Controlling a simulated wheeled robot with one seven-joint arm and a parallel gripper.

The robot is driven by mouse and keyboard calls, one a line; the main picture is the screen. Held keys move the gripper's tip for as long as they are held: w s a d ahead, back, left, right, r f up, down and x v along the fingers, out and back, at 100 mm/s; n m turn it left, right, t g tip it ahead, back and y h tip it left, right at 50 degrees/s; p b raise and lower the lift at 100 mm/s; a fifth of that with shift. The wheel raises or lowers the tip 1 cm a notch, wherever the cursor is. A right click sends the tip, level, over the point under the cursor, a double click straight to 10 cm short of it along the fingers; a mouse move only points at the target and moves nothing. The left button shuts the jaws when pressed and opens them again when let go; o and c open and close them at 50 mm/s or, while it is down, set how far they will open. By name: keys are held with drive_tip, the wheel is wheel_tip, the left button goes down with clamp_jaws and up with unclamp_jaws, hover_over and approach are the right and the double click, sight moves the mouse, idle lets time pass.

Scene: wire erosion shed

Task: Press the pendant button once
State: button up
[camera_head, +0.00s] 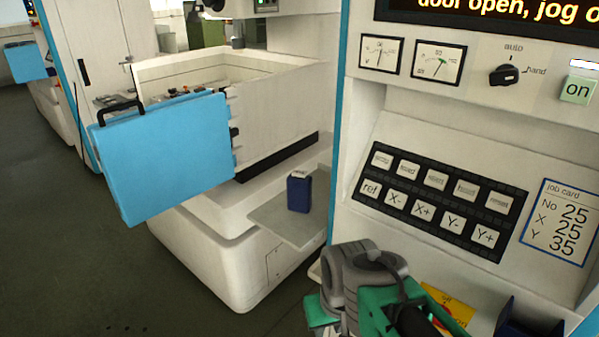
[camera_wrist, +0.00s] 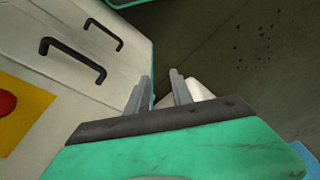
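A small dark blue box (camera_head: 298,193) with a pale labelled top stands upright on a grey ledge. It may be the pendant, but no button can be made out on it. My arm with its green hand (camera_head: 390,307) is at the bottom of the head view, right of and nearer than the box; its fingertips cannot be made out there. In the wrist view my gripper (camera_wrist: 160,80) is open, its two grey fingers apart with nothing between them. The box does not show in the wrist view.
The control panel has two rows of jog keys (camera_head: 441,197), a rotary knob (camera_head: 503,75), a green "on" key (camera_head: 577,90) and a job card (camera_head: 560,222). A blue door (camera_head: 165,155) hangs open at left. A red button (camera_wrist: 6,103) sits on yellow; black handles (camera_wrist: 75,60) are close by.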

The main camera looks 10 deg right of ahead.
clamp_jaws()
idle(0.9)
